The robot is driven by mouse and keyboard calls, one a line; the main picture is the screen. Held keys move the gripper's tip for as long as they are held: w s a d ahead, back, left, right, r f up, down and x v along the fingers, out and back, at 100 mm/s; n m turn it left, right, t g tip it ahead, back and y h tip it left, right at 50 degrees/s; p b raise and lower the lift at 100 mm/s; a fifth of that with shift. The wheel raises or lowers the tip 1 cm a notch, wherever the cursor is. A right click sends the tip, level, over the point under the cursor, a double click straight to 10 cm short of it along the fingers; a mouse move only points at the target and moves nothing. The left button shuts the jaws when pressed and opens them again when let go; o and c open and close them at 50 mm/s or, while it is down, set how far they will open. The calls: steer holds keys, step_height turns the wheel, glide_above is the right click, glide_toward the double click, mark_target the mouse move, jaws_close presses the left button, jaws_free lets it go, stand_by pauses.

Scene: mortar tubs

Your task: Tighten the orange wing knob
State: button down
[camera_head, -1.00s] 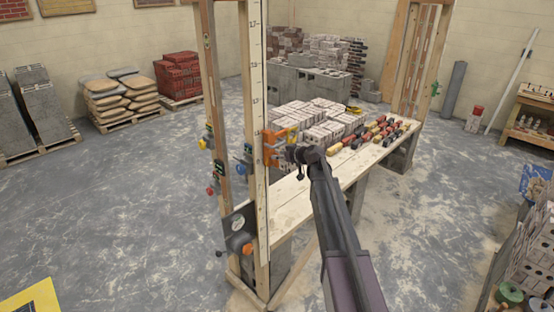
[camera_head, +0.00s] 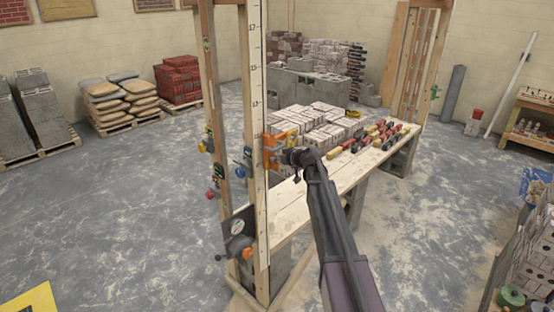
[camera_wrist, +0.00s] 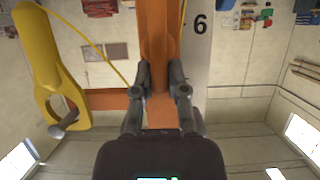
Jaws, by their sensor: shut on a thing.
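An orange clamp (camera_head: 272,146) sits on the wooden post that carries a number scale (camera_head: 259,110). My gripper (camera_head: 288,155) is at the right side of this clamp. In the wrist view its two fingers (camera_wrist: 160,92) are closed on an orange part (camera_wrist: 160,115), which appears to be the wing knob. The fingers and the dark gripper body hide part of it, so its exact turn cannot be told. More of the orange clamp (camera_wrist: 160,35) rises above the fingers. A yellow handle-shaped piece (camera_wrist: 38,45) with a yellow cord hangs at the left in the wrist view.
A wooden bench (camera_head: 325,185) with stacked bricks (camera_head: 318,125) and several red, black and yellow tools (camera_head: 375,135) lies right of the post. A second post (camera_head: 212,110) carries small coloured fittings. The left floor is open.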

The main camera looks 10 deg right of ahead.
steer(key=shift+w, duration=0.1)
steer(key=shift+w+d+f+m+g+y+b, duration=0.25)
steer(key=shift+d+f+m+y+b, duration=0.15)
steer(key=shift+m+y+b, duration=1.45)
steer(key=shift+w+d+f+m+g+y+b, duration=0.3)
steer(key=shift+f+m+y+b, duration=0.3)
steer(key=shift+m+b, duration=1.45)
steer(key=shift+w+d+f+m+g+y+b, duration=0.3)
steer(key=shift+m+y+b, duration=0.9)
steer(key=shift+m, duration=1.6)
steer(key=shift+t, duration=0.25)
steer(key=c, duration=0.7)
jaws_free()
steer(key=shift+o, duration=0.2)
steer(key=shift+s, duration=0.1)
steer(key=shift+d, duration=0.1)
steer(key=v, duration=1.2)
